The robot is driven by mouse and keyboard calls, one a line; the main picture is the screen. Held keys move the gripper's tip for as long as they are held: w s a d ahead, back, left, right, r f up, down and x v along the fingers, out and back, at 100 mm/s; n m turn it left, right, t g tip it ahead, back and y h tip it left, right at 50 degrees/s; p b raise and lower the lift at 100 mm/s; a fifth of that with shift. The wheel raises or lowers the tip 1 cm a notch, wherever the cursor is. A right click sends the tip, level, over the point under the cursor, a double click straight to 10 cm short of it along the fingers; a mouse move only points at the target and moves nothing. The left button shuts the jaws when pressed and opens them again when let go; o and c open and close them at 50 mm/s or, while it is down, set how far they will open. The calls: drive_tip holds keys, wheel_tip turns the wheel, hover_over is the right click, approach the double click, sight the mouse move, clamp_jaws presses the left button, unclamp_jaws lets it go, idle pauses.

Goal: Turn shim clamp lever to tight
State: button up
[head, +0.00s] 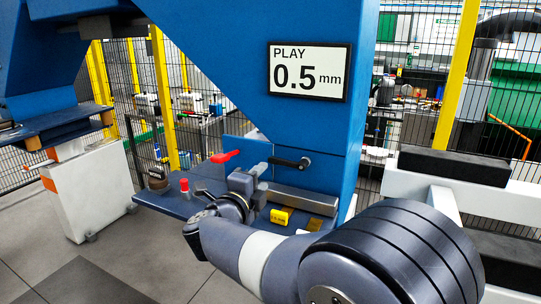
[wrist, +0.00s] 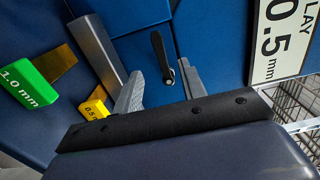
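A black lever (head: 290,163) is mounted on the blue machine face, lying roughly sideways in the head view. In the wrist view the black lever (wrist: 162,55) lies ahead of and between the fingertips. My gripper (head: 256,178) is in front of it; in the wrist view my gripper (wrist: 160,72) is open, its grey fingers apart and nothing visibly held. Contact with the lever cannot be made out. No label shows which lever is the shim clamp's. A grey bar (head: 302,197) runs along the machine below the black lever.
A yellow shim (head: 281,216) lies on the blue shelf; a green 1.0 mm shim (wrist: 28,85) shows in the wrist view. A red-topped knob (head: 184,186) stands left of my arm. A display (head: 309,71) reads PLAY 0.5 mm. White rails (head: 470,202) are at right.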

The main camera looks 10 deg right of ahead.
sight(277, 162)
drive_tip(key=shift+h, duration=0.3)
drive_tip(key=p+x, duration=0.1)
drive_tip(key=x, duration=0.6)
drive_tip(key=p+x, duration=0.1)
drive_tip(key=x, duration=0.3)
drive_tip(key=shift+d+f+p, duration=0.1)
drive_tip(key=shift+f+p, duration=0.2)
drive_tip(key=shift+p, duration=0.05)
drive_tip(key=shift+m, duration=0.3)
clamp_jaws()
